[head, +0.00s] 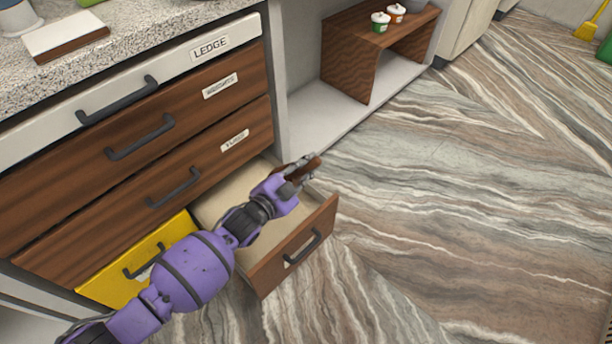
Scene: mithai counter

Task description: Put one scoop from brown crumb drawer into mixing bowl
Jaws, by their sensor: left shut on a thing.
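My left gripper (300,171) is above the far right part of an open low drawer (314,226) with a brown wood front. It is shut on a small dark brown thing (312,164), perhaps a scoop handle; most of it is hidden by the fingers. The drawer's inside looks pale beige. My arm covers much of it, and I cannot make out crumbs. I see no clear mixing bowl; only the lower edge of a grey rounded thing (506,6) shows at the top edge. My right gripper is out of view.
A yellow drawer front (112,284) is left of the open drawer. Closed drawers, one labelled LEDGE (210,47), rise above under a speckled counter (140,32). A brown wooden stand (347,66) holds two small cups (381,22).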

